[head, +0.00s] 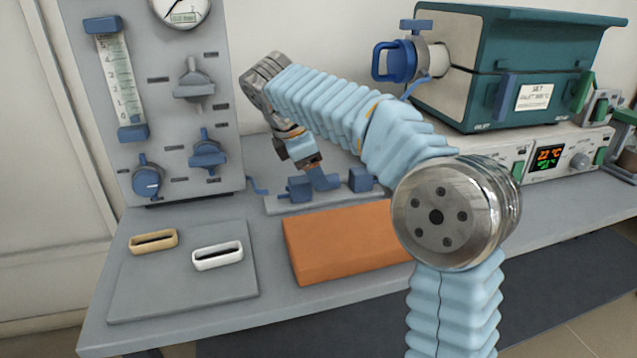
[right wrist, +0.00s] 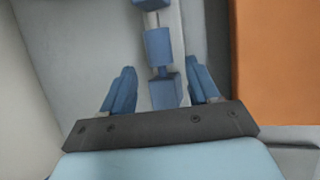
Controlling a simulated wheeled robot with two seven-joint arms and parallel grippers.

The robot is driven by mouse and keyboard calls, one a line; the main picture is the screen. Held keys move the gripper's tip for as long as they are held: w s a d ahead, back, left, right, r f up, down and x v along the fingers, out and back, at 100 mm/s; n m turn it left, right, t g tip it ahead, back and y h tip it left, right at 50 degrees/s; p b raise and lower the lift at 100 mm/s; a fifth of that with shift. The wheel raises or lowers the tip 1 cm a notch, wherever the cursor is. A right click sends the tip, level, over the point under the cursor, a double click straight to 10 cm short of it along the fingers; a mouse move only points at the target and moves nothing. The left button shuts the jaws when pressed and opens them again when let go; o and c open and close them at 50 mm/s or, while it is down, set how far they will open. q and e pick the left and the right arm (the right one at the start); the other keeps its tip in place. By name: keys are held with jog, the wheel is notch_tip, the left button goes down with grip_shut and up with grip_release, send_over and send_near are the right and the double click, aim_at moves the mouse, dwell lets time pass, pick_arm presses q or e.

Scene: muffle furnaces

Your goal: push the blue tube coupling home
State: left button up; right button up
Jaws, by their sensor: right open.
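The blue tube coupling shows as blue blocks in line on a grey tube. In the right wrist view one block (right wrist: 158,46) lies just beyond my fingertips, and another block (right wrist: 165,92) lies between the fingers. I cannot tell which block slides. In the head view blue blocks (head: 300,188) stand on a low grey base at the back of the bench, partly hidden by my gripper. My right gripper (head: 322,180) reaches down there, open, its blue fingers (right wrist: 160,68) on both sides of the line with visible gaps. My left gripper is out of view.
An orange block (head: 340,245) lies in front of the base. A grey mat (head: 180,290) with tan (head: 153,241) and white (head: 218,255) boats is at left. A gauge panel (head: 165,110) stands behind it. The green furnace (head: 530,60) is at right.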

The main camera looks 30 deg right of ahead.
jog(key=shift+x, duration=1.85)
grip_shut()
